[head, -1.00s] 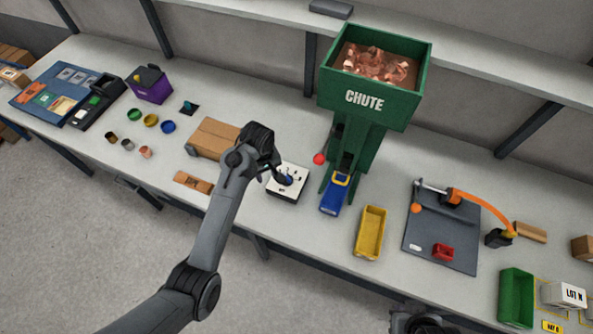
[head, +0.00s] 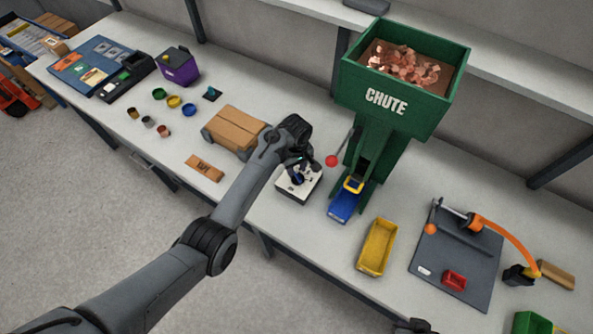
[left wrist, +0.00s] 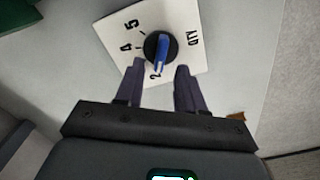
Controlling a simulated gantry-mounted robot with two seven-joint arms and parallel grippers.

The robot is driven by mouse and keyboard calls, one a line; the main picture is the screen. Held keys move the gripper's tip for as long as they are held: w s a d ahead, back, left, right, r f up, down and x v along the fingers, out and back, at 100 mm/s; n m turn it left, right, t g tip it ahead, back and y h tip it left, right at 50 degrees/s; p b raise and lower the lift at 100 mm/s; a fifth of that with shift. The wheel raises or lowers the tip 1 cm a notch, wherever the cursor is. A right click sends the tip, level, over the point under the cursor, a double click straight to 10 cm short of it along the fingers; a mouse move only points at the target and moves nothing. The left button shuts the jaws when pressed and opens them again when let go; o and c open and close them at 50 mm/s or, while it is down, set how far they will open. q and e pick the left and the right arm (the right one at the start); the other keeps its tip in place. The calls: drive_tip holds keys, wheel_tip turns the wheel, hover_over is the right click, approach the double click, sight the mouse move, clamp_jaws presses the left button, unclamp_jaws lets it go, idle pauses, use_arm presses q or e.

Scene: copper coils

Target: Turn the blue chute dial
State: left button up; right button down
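The blue chute dial (left wrist: 161,50) is a blue pointer knob on a dark round base, set on a white plate marked QTY with numbers. In the head view the dial box (head: 299,188) stands on the bench left of the green chute (head: 385,100), and my left gripper partly hides the knob. My left gripper (head: 297,174) hangs over the dial. In the left wrist view its two fingers (left wrist: 159,72) are apart, with the knob between and just beyond their tips; I cannot tell whether they touch it. My right gripper cannot be made out; only a dark arm part shows at the bottom edge.
A blue scoop-like bin (head: 345,204) sits under the chute's mouth, and a red-knobbed lever (head: 331,161) is close behind the dial box. A cardboard box (head: 236,130) lies to the left. A yellow tray (head: 377,247) stands to the right.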

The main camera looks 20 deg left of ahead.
use_arm(q)
drive_tip(key=shift+f, duration=1.1)
clamp_jaws()
